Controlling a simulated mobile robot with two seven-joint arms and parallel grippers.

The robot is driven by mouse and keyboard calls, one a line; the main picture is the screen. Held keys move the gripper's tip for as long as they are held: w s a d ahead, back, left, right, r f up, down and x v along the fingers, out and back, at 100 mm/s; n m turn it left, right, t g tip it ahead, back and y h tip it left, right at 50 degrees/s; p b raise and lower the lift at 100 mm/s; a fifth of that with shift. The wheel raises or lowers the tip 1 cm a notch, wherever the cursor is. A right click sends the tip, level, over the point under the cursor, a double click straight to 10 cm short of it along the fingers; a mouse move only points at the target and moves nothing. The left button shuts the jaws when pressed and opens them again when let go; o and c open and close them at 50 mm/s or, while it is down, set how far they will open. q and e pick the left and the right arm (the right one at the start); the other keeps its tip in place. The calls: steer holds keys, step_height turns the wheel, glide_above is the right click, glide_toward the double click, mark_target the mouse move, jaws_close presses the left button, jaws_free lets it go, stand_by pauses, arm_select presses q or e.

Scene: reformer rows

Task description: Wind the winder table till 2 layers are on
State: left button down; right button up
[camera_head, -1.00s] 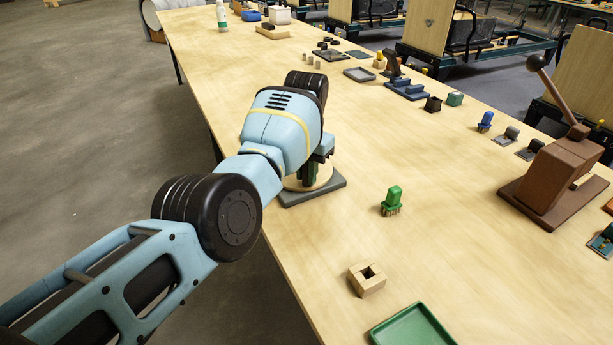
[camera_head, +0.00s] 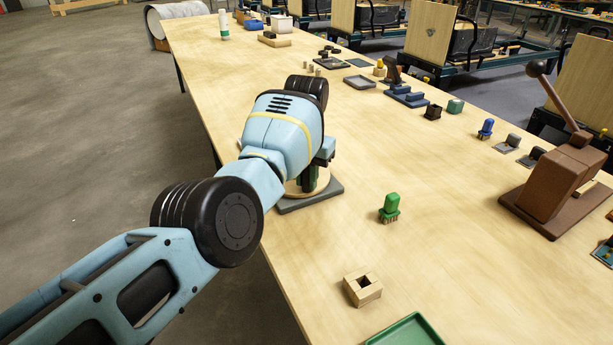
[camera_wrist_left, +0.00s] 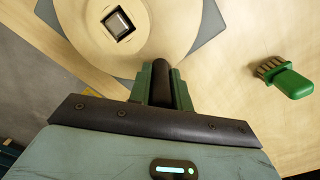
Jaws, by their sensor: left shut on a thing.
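The winder table is a round pale wooden disc (camera_head: 293,188) on a grey base plate (camera_head: 322,196), at the table's left edge. My left gripper (camera_head: 308,180) is at the disc, mostly hidden by my wrist in the head view. In the left wrist view its green fingers (camera_wrist_left: 162,84) are shut on an upright dark handle (camera_wrist_left: 161,80) at the disc's near rim. I cannot make out any wound layers. My right gripper is not in view.
A green brush (camera_head: 390,208) stands right of the winder. A wooden block with a square hole (camera_head: 362,288) and a green tray (camera_head: 408,332) are nearer. A brown lever press (camera_head: 558,185) stands at the right. The table between is clear.

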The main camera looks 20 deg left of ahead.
arm_select(q)
steer(key=c, duration=1.3)
jaws_free()
steer(key=shift+r, duration=0.15)
steer(key=shift+r, duration=3.85)
